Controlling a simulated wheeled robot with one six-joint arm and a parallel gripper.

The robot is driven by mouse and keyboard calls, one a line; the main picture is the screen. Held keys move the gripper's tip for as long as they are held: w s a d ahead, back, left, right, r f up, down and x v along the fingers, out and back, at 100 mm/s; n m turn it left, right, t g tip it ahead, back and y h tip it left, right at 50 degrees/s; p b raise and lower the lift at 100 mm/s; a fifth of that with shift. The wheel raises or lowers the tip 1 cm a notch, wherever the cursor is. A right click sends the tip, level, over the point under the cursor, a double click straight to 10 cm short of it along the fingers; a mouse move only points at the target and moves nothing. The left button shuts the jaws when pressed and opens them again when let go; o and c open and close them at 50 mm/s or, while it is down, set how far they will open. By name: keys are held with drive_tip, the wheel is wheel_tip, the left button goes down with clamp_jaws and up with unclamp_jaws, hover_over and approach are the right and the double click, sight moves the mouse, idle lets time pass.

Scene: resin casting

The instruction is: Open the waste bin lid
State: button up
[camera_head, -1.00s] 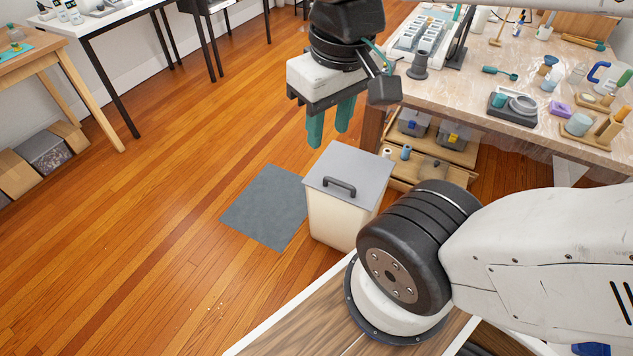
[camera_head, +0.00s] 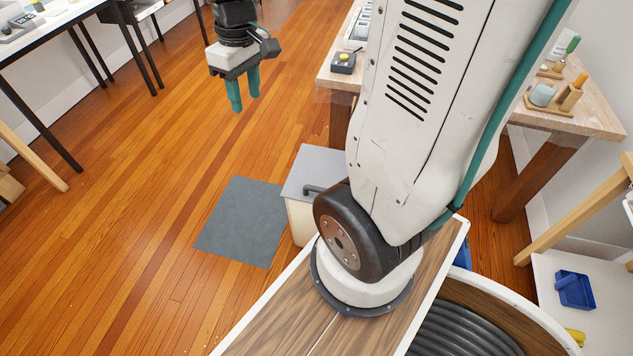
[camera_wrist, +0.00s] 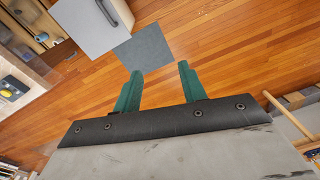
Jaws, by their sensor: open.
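The waste bin (camera_head: 299,222) is a cream box on the floor with a flat grey lid (camera_head: 316,165) that lies shut on it. A dark handle (camera_head: 313,190) sits on the lid; my arm hides part of the handle and the bin's right side. The lid (camera_wrist: 85,20) and the handle (camera_wrist: 107,12) also show at the top left of the wrist view. My gripper (camera_head: 243,105) has two green fingers, apart and empty. It hangs in the air up and left of the bin in the head view. Its fingers (camera_wrist: 160,68) point toward the floor in the wrist view.
A grey mat (camera_head: 243,222) lies on the wooden floor left of the bin. The workbench (camera_head: 338,72) stands behind the bin, with small items on it. A black-legged table (camera_head: 60,22) is at the upper left.

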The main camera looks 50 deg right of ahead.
drive_tip(key=w+d+f, duration=0.5)
drive_tip(key=d+f, duration=0.4)
drive_tip(key=f, duration=0.2)
drive_tip(key=n+g+y, duration=0.1)
drive_tip(key=n, duration=0.2)
hover_over(321, 186)
drive_tip(key=s+a, duration=0.2)
drive_tip(key=a, duration=0.1)
wheel_tip(321, 186, down, 32)
drive_tip(key=f, duration=0.6)
drive_tip(key=shift+s+a+f, duration=0.25)
drive_tip(key=shift+a, duration=0.1)
drive_tip(key=shift+a+f, duration=0.1)
drive_tip(key=shift+f, duration=0.55)
clamp_jaws()
